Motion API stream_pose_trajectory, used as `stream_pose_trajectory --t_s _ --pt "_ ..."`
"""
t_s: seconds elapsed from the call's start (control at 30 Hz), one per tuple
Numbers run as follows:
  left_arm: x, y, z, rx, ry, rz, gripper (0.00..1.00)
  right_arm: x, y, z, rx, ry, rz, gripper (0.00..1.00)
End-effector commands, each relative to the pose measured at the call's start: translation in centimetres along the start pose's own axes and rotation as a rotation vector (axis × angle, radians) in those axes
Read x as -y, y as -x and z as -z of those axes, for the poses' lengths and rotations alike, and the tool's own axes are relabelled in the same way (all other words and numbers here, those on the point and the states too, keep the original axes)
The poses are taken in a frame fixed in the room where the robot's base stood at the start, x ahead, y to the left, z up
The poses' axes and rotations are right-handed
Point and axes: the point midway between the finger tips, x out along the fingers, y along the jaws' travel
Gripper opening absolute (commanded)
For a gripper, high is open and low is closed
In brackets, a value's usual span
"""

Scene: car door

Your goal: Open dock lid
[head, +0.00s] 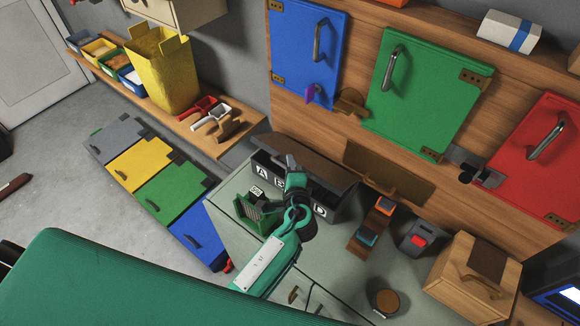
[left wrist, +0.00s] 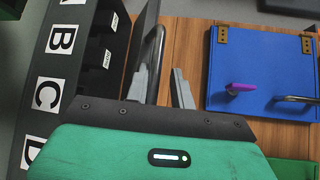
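The dock (head: 335,203) is a dark box on the grey-green cabinet, with white letter labels along its front. Its brown lid (head: 325,163) lies along the top at the back. In the left wrist view the labels B, C and D run down the dock's front (left wrist: 38,125). A dark panel and a curved metal handle (left wrist: 158,45) stand beside its slots; I cannot tell whether the lid is raised. My left gripper (head: 292,160) is over the dock, hiding part of it. In the wrist view its fingers (left wrist: 165,82) are apart, with the handle seen between them; contact is unclear. My right gripper is out of view.
A brown stand (head: 373,222), a grey device with a red button (head: 419,238) and a wooden box (head: 474,277) are to the right. Coloured doors (head: 425,80) hang behind.

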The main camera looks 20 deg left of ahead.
Motion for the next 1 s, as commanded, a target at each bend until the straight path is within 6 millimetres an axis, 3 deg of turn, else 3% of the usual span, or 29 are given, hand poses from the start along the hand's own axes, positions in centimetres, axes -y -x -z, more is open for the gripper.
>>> stream_pose_trajectory --t_s 0.33,0.47,1.0 --pt "-0.1 0.1 0.0 -0.001 -0.001 0.0 0.32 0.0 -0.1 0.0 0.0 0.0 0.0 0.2" --pt "-0.3 1.2 0.1 -0.002 0.001 0.0 0.32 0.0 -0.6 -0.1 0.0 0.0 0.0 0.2" --pt "-0.4 12.0 0.0 -0.001 0.001 -0.002 0.32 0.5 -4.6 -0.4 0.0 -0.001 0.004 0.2"
